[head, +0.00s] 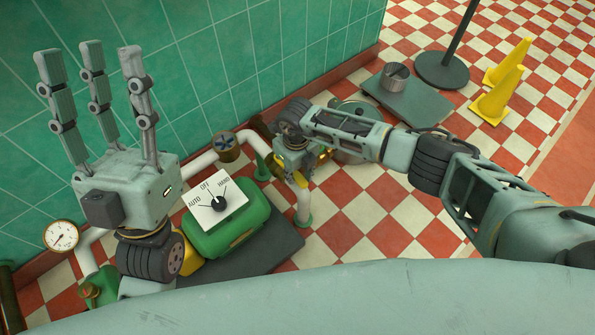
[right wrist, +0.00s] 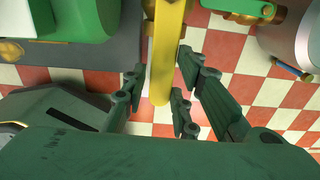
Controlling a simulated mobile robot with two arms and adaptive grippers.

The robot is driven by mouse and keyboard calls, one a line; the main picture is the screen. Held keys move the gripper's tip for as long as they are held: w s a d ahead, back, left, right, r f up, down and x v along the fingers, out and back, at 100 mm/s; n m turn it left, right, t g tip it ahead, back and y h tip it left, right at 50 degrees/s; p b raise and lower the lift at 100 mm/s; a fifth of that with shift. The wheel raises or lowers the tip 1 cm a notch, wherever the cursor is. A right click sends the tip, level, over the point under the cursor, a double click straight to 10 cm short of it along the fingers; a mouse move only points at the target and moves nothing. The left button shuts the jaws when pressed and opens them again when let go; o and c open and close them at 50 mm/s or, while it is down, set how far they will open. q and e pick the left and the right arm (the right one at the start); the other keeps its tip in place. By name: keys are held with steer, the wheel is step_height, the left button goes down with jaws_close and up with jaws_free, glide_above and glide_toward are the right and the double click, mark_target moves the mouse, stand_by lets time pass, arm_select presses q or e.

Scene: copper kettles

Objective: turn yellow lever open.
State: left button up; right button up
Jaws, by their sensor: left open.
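The yellow lever (right wrist: 163,55) hangs down from the top in the right wrist view, its rounded end among the fingers of my right gripper (right wrist: 160,97). One finger is left of the lever and two are right of it; whether they press on it cannot be told. In the head view a small yellow part of the lever (head: 300,179) shows beside my right gripper (head: 290,160), which covers most of the valve. My left gripper (head: 95,62) is raised at the left, empty, its three fingers apart and pointing up.
A green pump (head: 235,228) with a white AUTO/OFF/HAND dial (head: 217,203) stands near the middle. A green tiled wall (head: 230,60) rises behind. Yellow cones (head: 497,100) stand at the far right.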

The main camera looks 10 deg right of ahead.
mark_target(296, 176)
steer(key=shift+o, duration=1.4)
step_height(296, 176, up, 12)
